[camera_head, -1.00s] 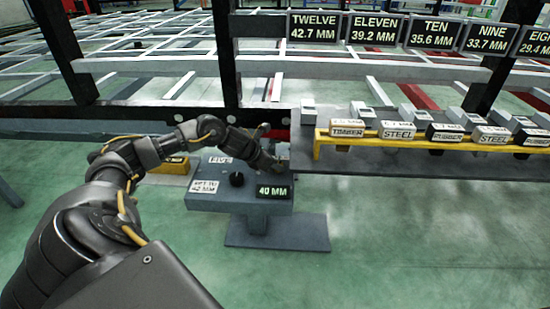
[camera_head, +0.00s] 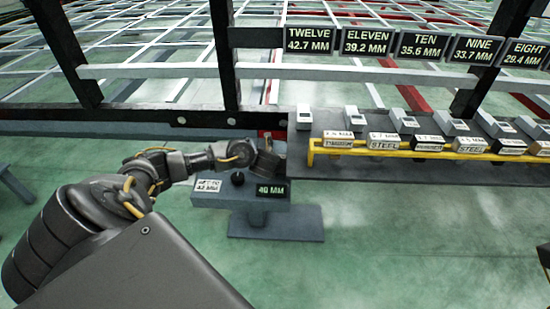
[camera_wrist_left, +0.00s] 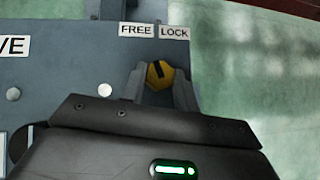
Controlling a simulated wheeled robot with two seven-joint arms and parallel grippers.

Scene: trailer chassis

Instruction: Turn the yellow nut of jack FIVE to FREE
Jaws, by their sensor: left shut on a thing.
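The yellow nut (camera_wrist_left: 158,74) shows in the left wrist view with a dark mark on its face. The mark points up and slightly left, nearer the FREE label (camera_wrist_left: 136,30) than the LOCK label (camera_wrist_left: 174,32). My left gripper (camera_wrist_left: 158,88) is shut on the nut, one finger on each side. The blue-grey jack plate (camera_wrist_left: 70,65) carries a partly cut-off label ending in "VE". In the head view my left arm reaches the jack stand (camera_head: 256,209), and its wrist hides the nut. My right gripper is not in view.
A "40 MM" display (camera_head: 271,190) and a black knob (camera_head: 238,178) sit on the stand. To the right, a yellow rack (camera_head: 312,152) holds several labelled blocks on a grey shelf (camera_head: 350,174). Chassis beams (camera_head: 150,71) run behind. Green floor is open in front.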

